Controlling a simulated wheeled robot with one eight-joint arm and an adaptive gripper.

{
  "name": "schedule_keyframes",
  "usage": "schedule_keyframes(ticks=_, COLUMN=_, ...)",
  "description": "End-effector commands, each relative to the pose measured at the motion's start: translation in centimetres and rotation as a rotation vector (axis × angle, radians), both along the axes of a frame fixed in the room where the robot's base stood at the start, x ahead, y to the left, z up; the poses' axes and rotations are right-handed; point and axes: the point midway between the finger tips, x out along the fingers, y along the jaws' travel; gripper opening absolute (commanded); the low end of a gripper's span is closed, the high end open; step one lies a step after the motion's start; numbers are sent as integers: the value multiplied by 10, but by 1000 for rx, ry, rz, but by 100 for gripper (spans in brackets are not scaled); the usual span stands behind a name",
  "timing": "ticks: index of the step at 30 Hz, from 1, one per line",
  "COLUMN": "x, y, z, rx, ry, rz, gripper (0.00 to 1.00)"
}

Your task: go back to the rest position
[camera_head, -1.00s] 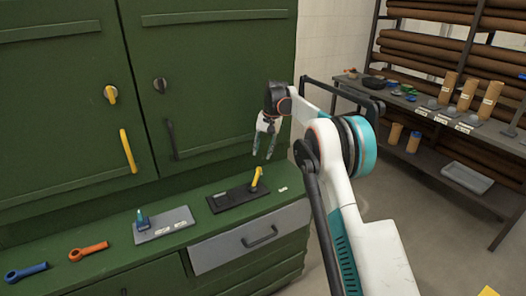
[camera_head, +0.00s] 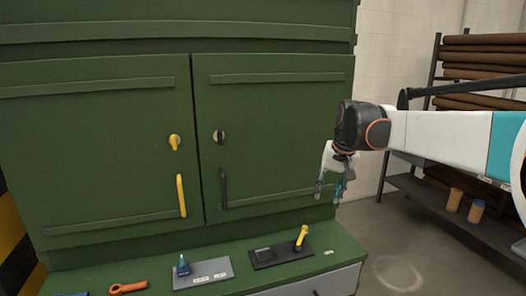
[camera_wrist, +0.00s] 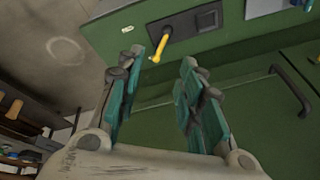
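My gripper (camera_head: 331,188) hangs at the right of the green cabinet, pointing down, above the right end of its ledge. Its teal-padded fingers (camera_wrist: 158,85) are spread apart with nothing between them in the wrist view. My arm reaches in from the right side of the head view. The yellow-handled lever on its black plate (camera_head: 283,253) stands on the ledge below and left of the gripper; the yellow handle also shows beyond the fingers in the wrist view (camera_wrist: 161,46).
The green cabinet (camera_head: 100,130) has a yellow handle (camera_head: 181,196) and a black handle (camera_head: 223,188). A grey plate with a blue-green piece (camera_head: 206,275) and an orange tool (camera_head: 128,287) lie on the ledge. A shelf rack (camera_head: 430,201) stands at the right. Bare floor (camera_head: 385,245) lies between.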

Motion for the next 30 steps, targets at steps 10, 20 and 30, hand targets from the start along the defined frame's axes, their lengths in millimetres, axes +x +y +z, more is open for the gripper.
schedule_keyframes(ticks=10, x=-118, y=-2, z=18, rx=-58, ry=-106, rz=61, gripper=34)
schedule_keyframes(ticks=20, x=-227, y=-5, z=-5, rx=-117, ry=-205, rz=120, gripper=34)
schedule_keyframes(ticks=30, x=-316, y=-9, z=-58, rx=-177, ry=-297, rz=176, gripper=34)
